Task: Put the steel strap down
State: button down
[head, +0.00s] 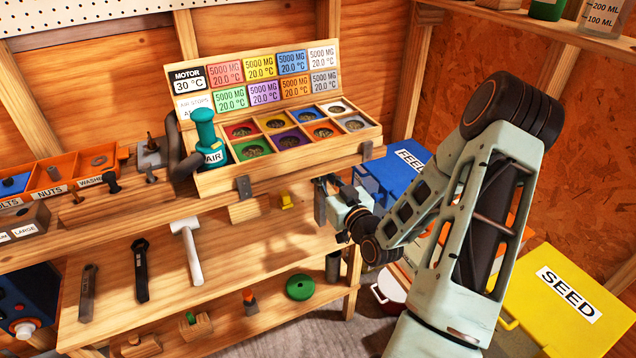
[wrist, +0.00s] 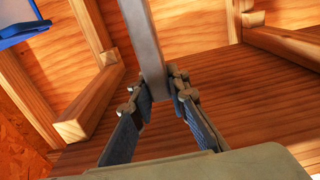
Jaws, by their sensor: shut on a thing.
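The steel strap (wrist: 146,40) is a flat grey bar. In the wrist view it runs from the top edge down between my fingertips. My gripper (wrist: 160,92) is shut on it, with one finger on each side.
A box of coloured compartments (head: 283,157) stands above. A blue FEED bin (head: 390,178) and yellow SEED bin (head: 560,325) are right.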

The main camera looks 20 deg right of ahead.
jog(key=shift+w, duration=0.7)
jog(key=shift+f+b, duration=0.6)
jog(key=shift+f, duration=1.1)
jog(key=shift+f, duration=0.2)
jog(key=c, duration=1.9)
grip_release()
jog(key=shift+r, duration=0.15)
